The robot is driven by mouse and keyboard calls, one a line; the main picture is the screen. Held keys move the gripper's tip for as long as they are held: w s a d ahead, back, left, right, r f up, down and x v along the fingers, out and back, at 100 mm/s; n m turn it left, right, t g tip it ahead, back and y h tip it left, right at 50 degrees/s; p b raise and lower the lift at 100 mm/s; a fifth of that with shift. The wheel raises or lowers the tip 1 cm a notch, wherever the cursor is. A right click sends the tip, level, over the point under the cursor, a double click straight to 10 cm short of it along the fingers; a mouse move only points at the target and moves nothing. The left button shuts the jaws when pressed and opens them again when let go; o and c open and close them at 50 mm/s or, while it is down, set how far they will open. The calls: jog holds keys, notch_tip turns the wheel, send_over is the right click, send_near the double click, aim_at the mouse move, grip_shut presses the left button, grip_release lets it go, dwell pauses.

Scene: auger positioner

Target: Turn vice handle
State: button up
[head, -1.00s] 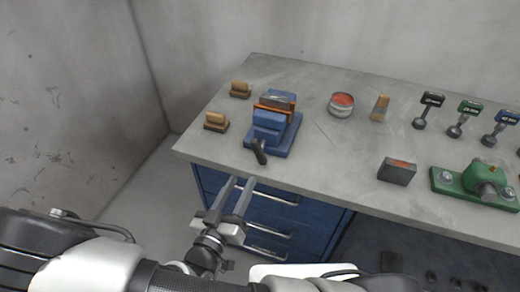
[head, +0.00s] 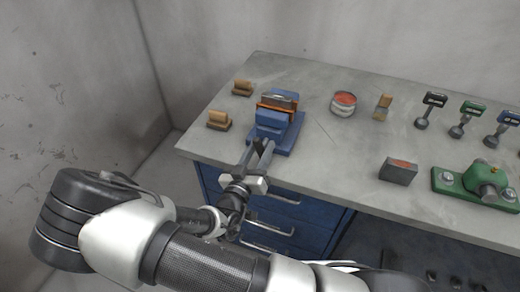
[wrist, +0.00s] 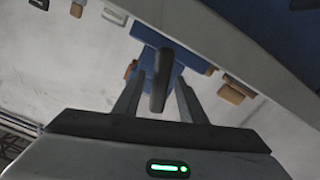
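The blue vice (head: 284,127) sits near the left front edge of the grey workbench, with an orange-brown and grey piece (head: 278,101) between its jaws. Its dark handle (wrist: 161,82) shows in the wrist view, between the two fingers of my gripper (wrist: 157,98). There is a visible gap beside the handle, so the fingers look open and not closed on it. In the head view my gripper (head: 258,156) is at the front of the vice, at the bench edge. The handle is mostly hidden there by the fingers.
The workbench (head: 335,165) has blue drawers (head: 285,210) below its front edge. Two wooden blocks (head: 218,120) lie left of the vice. A red-topped tin (head: 343,104), a brush (head: 383,107), a dark box (head: 398,171) and a green device (head: 480,184) stand to the right.

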jog(key=shift+c, duration=0.5)
grip_shut()
jog(key=shift+f+m+b, duration=0.1)
jog(key=shift+m+b, duration=0.2)
jog(key=shift+b, duration=0.1)
jog(key=shift+d+f+m+b, duration=0.1)
jog(key=shift+m+b, duration=0.8)
jog(key=shift+m, duration=0.1)
jog(key=m+b, duration=0.4)
jog(key=shift+m, duration=0.3)
jog(key=m+b, duration=0.4)
jog(key=b, duration=0.1)
jog(key=shift+s+d+f, duration=0.1)
jog(key=shift+d, duration=0.05)
jog(key=shift+m+b, duration=1.2)
jog(key=shift+b, duration=0.05)
jog(key=shift+r, duration=0.2)
